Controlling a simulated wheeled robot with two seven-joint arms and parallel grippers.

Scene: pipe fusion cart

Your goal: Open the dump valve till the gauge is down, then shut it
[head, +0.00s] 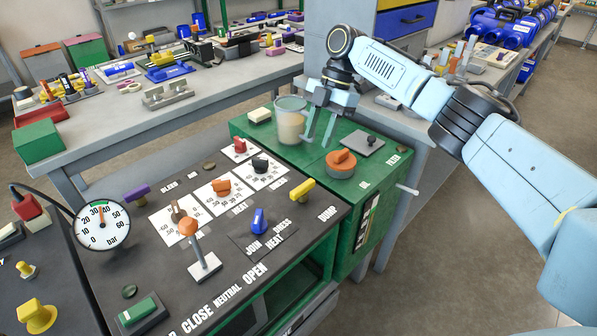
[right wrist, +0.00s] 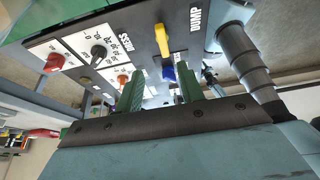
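The dump valve has a yellow handle (head: 302,190) at the right side of the dark control panel, by the DUMP lettering. In the right wrist view the yellow handle (right wrist: 164,40) stands beyond the fingertips, with nothing gripping it. The round white gauge (head: 102,225), marked in bar, is at the panel's left; its needle points nearly straight up, around 30. My right gripper (head: 320,132) is above the green cart top, behind and above the yellow handle. Its two fingers are apart and empty; they also show in the right wrist view (right wrist: 160,92). My left gripper is not in view.
A blue knob (head: 259,221), an orange-topped lever (head: 190,228) and a purple handle (head: 136,195) are on the panel. A beaker (head: 290,120) and an orange knob (head: 341,162) stand on the green top near my gripper. Workbenches are behind.

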